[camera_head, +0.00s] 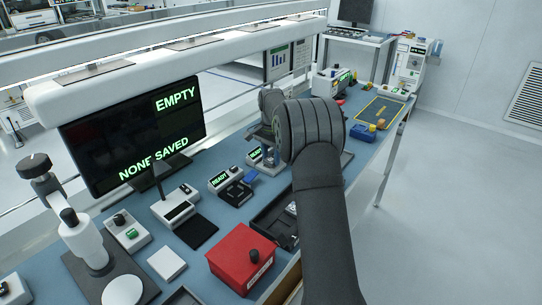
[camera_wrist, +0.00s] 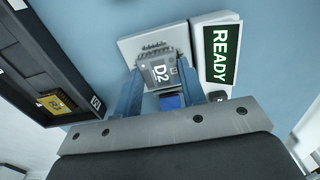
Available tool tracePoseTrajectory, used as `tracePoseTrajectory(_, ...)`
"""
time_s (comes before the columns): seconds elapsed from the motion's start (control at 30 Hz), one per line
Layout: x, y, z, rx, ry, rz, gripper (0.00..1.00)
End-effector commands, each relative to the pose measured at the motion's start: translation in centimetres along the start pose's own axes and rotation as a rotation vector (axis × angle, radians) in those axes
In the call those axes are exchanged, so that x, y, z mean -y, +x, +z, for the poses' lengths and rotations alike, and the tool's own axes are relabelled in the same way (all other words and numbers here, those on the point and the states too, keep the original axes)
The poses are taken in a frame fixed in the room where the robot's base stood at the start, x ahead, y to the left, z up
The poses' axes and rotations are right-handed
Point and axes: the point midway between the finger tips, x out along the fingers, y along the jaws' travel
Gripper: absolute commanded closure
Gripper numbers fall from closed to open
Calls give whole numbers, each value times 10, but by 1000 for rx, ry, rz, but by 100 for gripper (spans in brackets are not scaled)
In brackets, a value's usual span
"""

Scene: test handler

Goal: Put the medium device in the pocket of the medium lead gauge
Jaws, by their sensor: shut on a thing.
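In the wrist view a grey device marked D2 (camera_wrist: 158,72) sits between the two blue fingers of my gripper (camera_wrist: 160,82), which is shut on it. The device is over or against a pale grey block (camera_wrist: 128,46), beside a display reading READY (camera_wrist: 222,54). A row of small teeth shows at the device's far edge. I cannot tell whether the device is in a pocket or above it. A blue part (camera_wrist: 172,101) lies just below the device in the picture.
A black tray (camera_wrist: 30,70) with a yellow chip (camera_wrist: 57,103) lies left in the wrist view. In the head view a red box (camera_head: 241,257), a READY unit (camera_head: 219,180), a black pad (camera_head: 199,232) and a monitor (camera_head: 130,130) reading EMPTY and NONE SAVED stand on the bench.

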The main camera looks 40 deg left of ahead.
Motion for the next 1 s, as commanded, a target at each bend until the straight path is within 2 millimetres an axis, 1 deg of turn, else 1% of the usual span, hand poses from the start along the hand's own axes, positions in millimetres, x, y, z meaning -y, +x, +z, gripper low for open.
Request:
tracePoseTrajectory(0.27, 0, 3, 0, 0, 0, 0, 83)
tracePoseTrajectory(0.3, 0, 2, 0, 0, 0, 0, 57)
tracePoseTrajectory(0.33, 0, 2, 0, 0, 0, 0, 54)
tracePoseTrajectory(0.57, 0, 2, 0, 0, 0, 0, 54)
tracePoseTrajectory(0.67, 0, -1, 0, -1, 0, -1, 54)
tracePoseTrajectory(0.77, 0, -11, 0, -1, 0, -1, 54)
tracePoseTrajectory(0.87, 0, -30, 0, -2, 0, -2, 54)
tracePoseTrajectory(1.0, 0, -61, -1, -2, 0, -3, 54)
